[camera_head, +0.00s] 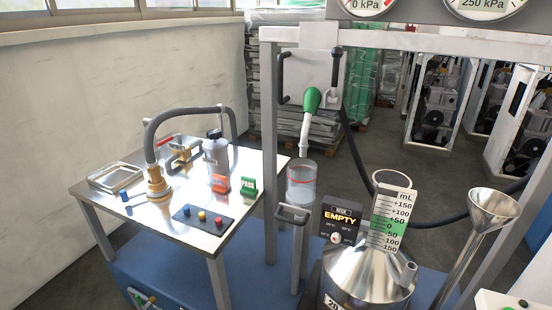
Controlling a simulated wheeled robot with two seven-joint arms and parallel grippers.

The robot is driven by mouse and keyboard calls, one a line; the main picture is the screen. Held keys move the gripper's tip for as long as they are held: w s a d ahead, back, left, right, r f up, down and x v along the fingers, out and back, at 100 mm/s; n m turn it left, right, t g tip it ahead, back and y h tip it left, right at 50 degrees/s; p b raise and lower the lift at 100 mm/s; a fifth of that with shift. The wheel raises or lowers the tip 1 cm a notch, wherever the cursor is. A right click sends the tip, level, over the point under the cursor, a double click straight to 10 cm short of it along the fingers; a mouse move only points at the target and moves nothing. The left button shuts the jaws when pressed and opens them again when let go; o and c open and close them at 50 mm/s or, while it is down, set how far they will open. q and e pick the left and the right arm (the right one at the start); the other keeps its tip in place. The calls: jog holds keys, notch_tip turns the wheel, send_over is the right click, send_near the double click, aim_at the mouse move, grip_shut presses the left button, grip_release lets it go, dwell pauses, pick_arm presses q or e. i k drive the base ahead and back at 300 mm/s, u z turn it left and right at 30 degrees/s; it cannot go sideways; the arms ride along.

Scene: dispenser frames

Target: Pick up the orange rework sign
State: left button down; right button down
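The orange sign (220,184) is a small block standing on the metal table top, right of the table's middle. Its lettering is too small to read. A similar green sign (249,186) stands just to its right near the table's right edge. A grey metal cylinder (216,160) with a black handle stands right behind the orange sign. Neither of my grippers shows in this view.
On the metal table (151,225) are a brass fitting with a black hose (157,182), a button panel (203,219) and a shallow tray (115,177). A frame post (269,150) rises at the table's right. A steel vessel (365,280) stands further right.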

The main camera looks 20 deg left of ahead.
aim_at(220, 182)
jog(key=u, duration=1.7)
jog(key=k, duration=0.6)
jog(key=u, duration=1.2)
jog(key=i, duration=1.3)
jog(key=z, duration=0.95)
jog(key=i, duration=0.8)
jog(key=z, duration=0.85)
